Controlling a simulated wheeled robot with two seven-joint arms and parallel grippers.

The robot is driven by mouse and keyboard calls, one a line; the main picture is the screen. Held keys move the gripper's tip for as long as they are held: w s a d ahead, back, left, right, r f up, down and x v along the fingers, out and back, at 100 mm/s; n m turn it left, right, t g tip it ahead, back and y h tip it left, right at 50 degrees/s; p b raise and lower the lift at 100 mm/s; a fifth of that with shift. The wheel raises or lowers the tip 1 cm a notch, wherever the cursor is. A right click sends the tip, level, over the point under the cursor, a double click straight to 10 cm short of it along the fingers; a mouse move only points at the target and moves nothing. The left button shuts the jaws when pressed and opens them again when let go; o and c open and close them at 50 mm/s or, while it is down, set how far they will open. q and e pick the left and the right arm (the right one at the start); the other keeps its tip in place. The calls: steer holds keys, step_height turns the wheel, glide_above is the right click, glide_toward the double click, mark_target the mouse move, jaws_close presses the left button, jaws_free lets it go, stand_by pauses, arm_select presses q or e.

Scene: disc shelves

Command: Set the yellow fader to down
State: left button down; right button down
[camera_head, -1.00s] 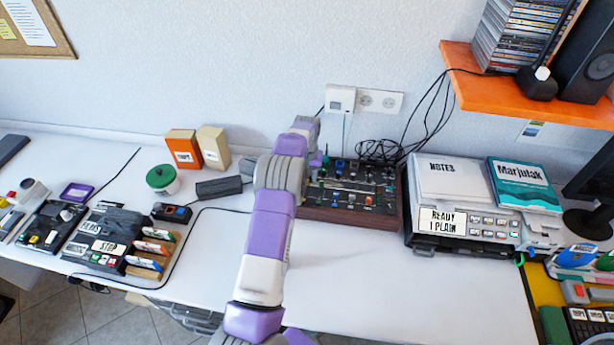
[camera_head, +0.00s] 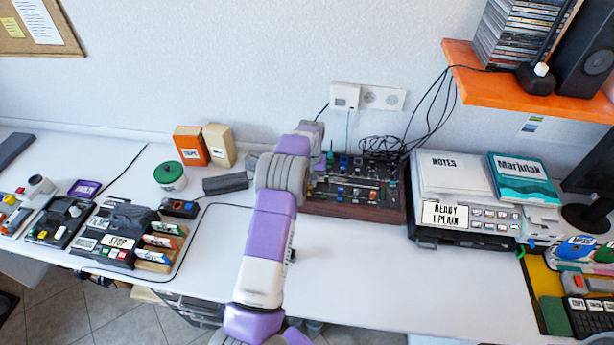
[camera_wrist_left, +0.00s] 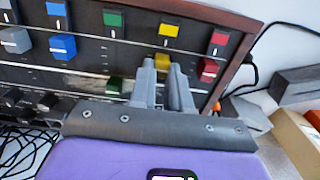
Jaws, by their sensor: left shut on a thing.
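The dark fader console (camera_head: 355,209) with a wooden frame stands at the back of the table, partly hidden by my left arm. In the left wrist view, the yellow fader cap (camera_wrist_left: 162,63) lies between the fingertips of my left gripper (camera_wrist_left: 162,72), which is shut on it. A yellow tag (camera_wrist_left: 169,29) lies above it in that view. A red cap (camera_wrist_left: 208,70) is to the right, and green (camera_wrist_left: 114,87) and blue (camera_wrist_left: 62,46) caps are to the left. In the head view my wrist hides the fingertips. My right gripper is not in view.
Black cables (camera_head: 385,148) lie behind the console. A labelled device (camera_head: 465,222) with notes on top stands to its right. An orange box (camera_head: 190,146), a cream box (camera_head: 219,145) and a green-lidded jar (camera_head: 170,177) stand to the left. The table front is mostly clear.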

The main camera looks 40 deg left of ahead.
arm_select(q)
steer(key=shift+s+d+r, duration=0.1)
steer(key=shift+s+d, duration=0.05)
steer(key=shift+s, duration=0.3)
steer(key=shift+w, duration=0.25)
steer(key=c, duration=1.1)
jaws_free()
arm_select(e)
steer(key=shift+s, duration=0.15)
arm_select(q)
step_height(320, 180, up, 7)
steer(key=shift+r+p, duration=0.2)
steer(key=shift+p, duration=0.6)
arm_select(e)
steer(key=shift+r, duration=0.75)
